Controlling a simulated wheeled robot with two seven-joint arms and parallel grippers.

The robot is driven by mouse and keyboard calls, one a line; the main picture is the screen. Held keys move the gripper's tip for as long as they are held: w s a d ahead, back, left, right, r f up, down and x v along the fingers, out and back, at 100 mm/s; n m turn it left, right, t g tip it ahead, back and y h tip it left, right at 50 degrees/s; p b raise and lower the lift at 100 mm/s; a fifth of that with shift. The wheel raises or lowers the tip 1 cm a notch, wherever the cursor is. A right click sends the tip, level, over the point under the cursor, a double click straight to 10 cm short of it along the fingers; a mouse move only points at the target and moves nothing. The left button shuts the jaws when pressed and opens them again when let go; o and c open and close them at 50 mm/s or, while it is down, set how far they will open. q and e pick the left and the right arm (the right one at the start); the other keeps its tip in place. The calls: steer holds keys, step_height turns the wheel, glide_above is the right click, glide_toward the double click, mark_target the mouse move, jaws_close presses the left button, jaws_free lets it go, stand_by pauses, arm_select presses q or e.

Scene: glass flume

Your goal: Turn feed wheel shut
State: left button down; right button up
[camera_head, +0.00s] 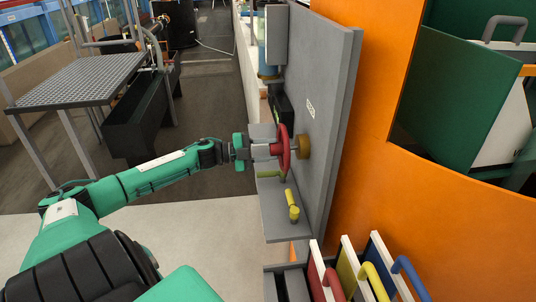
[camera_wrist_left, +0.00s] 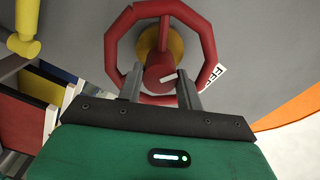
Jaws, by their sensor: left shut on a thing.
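The red feed wheel (camera_head: 285,150) sits on a brass-coloured stem (camera_head: 304,146) on the grey panel (camera_head: 328,120). My left gripper (camera_head: 273,148) reaches the wheel from the left. In the left wrist view its two fingers (camera_wrist_left: 160,85) stand on either side of the hub, shut on it. The lower rim is partly hidden behind the gripper. My right gripper is in neither view.
A yellow lever (camera_head: 293,205) juts from the panel below the wheel. Coloured boards with handles (camera_head: 335,280) stand at bottom right. A white label (camera_head: 310,108) is on the panel. A grey grated platform (camera_head: 75,82) stands at left, with open floor (camera_head: 190,235) in front.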

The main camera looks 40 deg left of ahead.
arm_select(q)
steer(key=m+b, duration=1)
steer(key=m, duration=0.1)
steer(key=shift+f+m, duration=0.15)
steer(key=shift+m, duration=0.25)
steer(key=c, duration=0.9)
jaws_free()
steer(key=shift+c, duration=0.2)
